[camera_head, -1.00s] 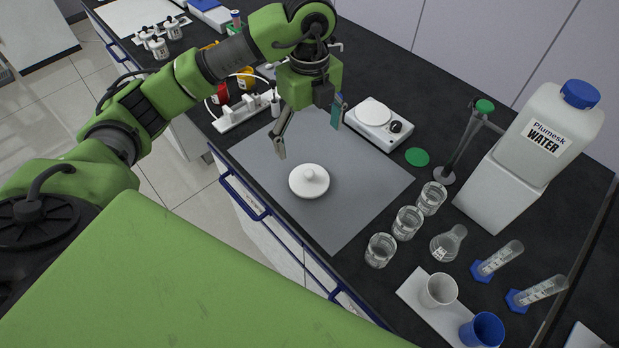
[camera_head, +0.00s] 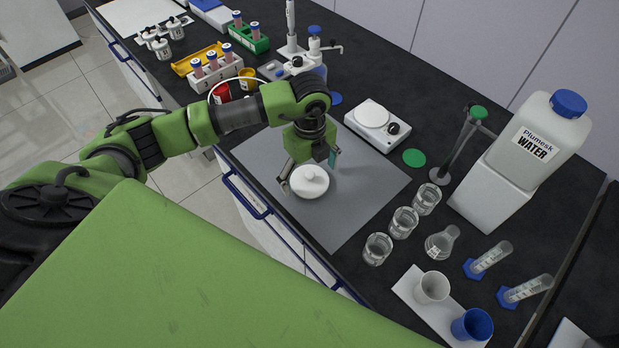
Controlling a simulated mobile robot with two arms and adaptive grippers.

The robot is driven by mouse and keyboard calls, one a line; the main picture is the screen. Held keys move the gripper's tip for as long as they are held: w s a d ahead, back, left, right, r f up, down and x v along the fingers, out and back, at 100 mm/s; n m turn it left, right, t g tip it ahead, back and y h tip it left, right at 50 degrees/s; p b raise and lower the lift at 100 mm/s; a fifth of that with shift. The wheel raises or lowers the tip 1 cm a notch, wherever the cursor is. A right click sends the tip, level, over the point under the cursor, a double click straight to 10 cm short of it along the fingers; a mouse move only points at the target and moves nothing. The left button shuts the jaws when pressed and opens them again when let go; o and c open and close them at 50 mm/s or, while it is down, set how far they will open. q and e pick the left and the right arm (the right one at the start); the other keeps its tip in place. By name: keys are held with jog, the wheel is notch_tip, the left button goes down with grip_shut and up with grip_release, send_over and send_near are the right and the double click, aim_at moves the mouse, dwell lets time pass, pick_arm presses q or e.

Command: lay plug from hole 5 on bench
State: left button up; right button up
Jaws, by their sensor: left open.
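A white round lid-like piece with a knob on top (camera_head: 308,187) lies flat on the grey mat (camera_head: 350,215). I cannot tell whether it is the plug, and I see no numbered hole. My left gripper (camera_head: 308,174) is open and low over this piece, one finger at its left edge and the other past its far right side. I cannot tell whether the fingers touch it. The black bench (camera_head: 395,90) carries the mat. My right gripper is not in view.
A white scale (camera_head: 377,124) stands behind the mat. Beakers (camera_head: 404,222), a flask (camera_head: 441,241) and a water jug (camera_head: 540,135) stand at right. Tube racks (camera_head: 216,72) and small bottles (camera_head: 162,48) stand at back left. The mat's front right part is clear.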

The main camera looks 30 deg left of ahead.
pick_arm(q)
jog(key=c, duration=1.4)
jog(key=shift+s, duration=0.25)
grip_shut()
jog(key=shift+f, duration=0.1)
